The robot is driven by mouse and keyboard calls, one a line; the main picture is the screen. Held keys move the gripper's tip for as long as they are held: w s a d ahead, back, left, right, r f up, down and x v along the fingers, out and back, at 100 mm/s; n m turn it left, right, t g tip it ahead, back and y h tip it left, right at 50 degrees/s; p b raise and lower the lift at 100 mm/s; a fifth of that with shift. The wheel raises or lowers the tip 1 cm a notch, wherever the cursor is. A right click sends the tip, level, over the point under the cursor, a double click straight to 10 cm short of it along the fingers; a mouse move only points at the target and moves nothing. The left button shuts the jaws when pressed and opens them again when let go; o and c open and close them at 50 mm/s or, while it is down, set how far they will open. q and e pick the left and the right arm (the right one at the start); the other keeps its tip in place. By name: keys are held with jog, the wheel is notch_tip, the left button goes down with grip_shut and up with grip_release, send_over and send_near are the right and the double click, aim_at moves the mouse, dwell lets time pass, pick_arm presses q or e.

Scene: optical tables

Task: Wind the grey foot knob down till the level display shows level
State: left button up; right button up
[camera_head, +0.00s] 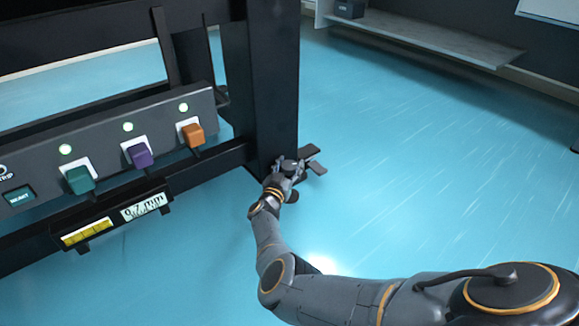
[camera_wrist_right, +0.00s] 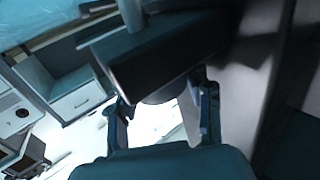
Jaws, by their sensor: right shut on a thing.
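The level display (camera_head: 146,206) on the table's front rail reads about 0.7 mm, with smaller text under it that I cannot read. A yellow level strip (camera_head: 87,232) sits to its left. My right gripper (camera_head: 291,166) is low at the foot of the black table leg (camera_head: 272,85). It is shut on the grey foot knob, which it mostly hides in the head view. In the right wrist view the fingers of my right gripper (camera_wrist_right: 162,93) stand on both sides of the knob's dark rounded edge (camera_wrist_right: 163,97), under a dark block. My left gripper is not in view.
A control panel (camera_head: 105,150) carries green, purple and orange switches (camera_head: 193,134) with lit lamps above. Small dark plates (camera_head: 317,167) stick out beside the leg's foot. The blue floor (camera_head: 430,170) to the right is clear up to a low shelf (camera_head: 420,35).

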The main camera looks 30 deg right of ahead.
jog(key=shift+r, duration=0.1)
jog(key=o, duration=1.2)
